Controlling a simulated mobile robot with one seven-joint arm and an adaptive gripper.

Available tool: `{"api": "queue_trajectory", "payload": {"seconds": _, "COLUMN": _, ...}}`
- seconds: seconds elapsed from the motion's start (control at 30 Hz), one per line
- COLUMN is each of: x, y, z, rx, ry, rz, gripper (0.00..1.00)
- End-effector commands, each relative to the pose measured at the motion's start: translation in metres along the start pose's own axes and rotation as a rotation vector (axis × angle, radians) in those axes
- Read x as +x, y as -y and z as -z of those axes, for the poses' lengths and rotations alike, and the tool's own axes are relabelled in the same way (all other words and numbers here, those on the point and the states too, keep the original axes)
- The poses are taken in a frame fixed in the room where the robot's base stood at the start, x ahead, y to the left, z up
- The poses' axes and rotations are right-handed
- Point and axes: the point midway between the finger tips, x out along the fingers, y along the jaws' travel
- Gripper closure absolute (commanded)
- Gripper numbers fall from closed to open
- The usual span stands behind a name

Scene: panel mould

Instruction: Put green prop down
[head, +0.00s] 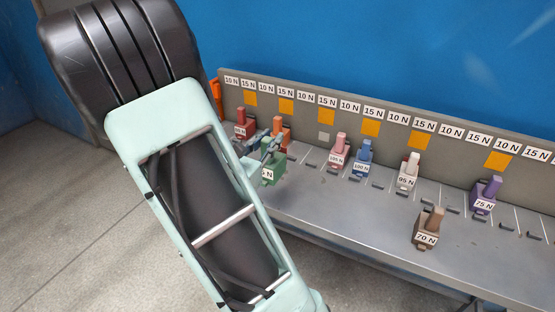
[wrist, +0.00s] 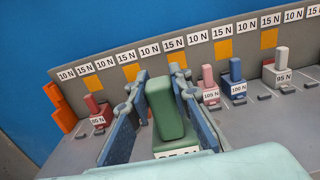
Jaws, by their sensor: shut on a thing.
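The green prop (wrist: 165,108) stands between the two blue-grey fingers of my gripper (wrist: 156,95) in the wrist view, and the gripper is shut on it. Its white label at the bottom is partly cut off by my own arm. In the head view the green prop (head: 272,168) is largely behind my gripper (head: 262,146), with part of its label ending in "N" showing. It is over the left part of the grey shelf (head: 340,215). I cannot tell whether its base touches the shelf.
A red prop (head: 243,122) and an orange prop (head: 281,131) stand close behind the green one. To the right are pink (head: 339,150), blue (head: 362,158), white (head: 408,172), purple (head: 486,196) and brown (head: 429,228) props. A labelled back panel (head: 450,145) runs behind them.

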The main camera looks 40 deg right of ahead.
Motion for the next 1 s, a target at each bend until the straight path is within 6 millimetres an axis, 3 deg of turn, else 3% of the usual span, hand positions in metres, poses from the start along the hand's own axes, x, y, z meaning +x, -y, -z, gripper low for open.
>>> {"api": "queue_trajectory", "payload": {"seconds": 0.23, "x": 0.048, "y": -0.034, "z": 0.027, "rx": -0.001, "ry": 0.003, "rz": 0.001, "gripper": 1.0}}
{"api": "queue_trajectory", "payload": {"seconds": 0.4, "x": 0.065, "y": -0.047, "z": 0.054, "rx": -0.003, "ry": 0.003, "rz": 0.0, "gripper": 1.0}}
{"api": "queue_trajectory", "payload": {"seconds": 0.6, "x": 0.08, "y": -0.059, "z": 0.075, "rx": -0.001, "ry": 0.002, "rz": -0.001, "gripper": 1.0}}
{"api": "queue_trajectory", "payload": {"seconds": 0.87, "x": 0.087, "y": -0.065, "z": 0.087, "rx": 0.0, "ry": 0.002, "rz": -0.002, "gripper": 1.0}}
{"api": "queue_trajectory", "payload": {"seconds": 1.0, "x": 0.087, "y": -0.064, "z": 0.108, "rx": -0.003, "ry": 0.001, "rz": -0.001, "gripper": 1.0}}
